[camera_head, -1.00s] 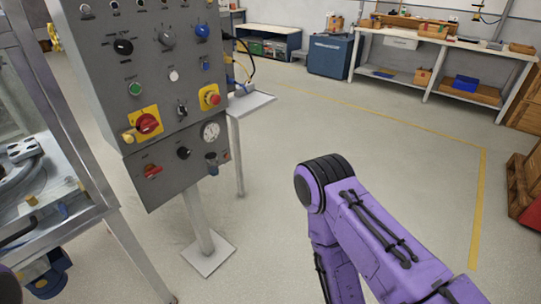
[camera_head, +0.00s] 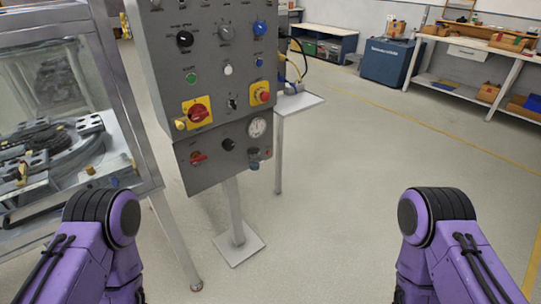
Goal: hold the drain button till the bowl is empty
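A grey control panel (camera_head: 215,105) stands on a post left of centre. It carries a green button (camera_head: 191,78), a white button (camera_head: 228,69), a red button on yellow (camera_head: 262,95), blue knobs, black knobs and red rotary switches. The labels are too small to read, so I cannot tell which one is the drain button. My two purple arms reach in from the bottom left and bottom right. Both grippers are out of view.
A glazed metal-framed cabinet (camera_head: 146,120) with ring-track parts stands close on the left. A small side shelf (camera_head: 299,103) is behind the panel. A workbench (camera_head: 470,48) and blue cabinet (camera_head: 386,62) stand at the back. The floor right of the panel is clear.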

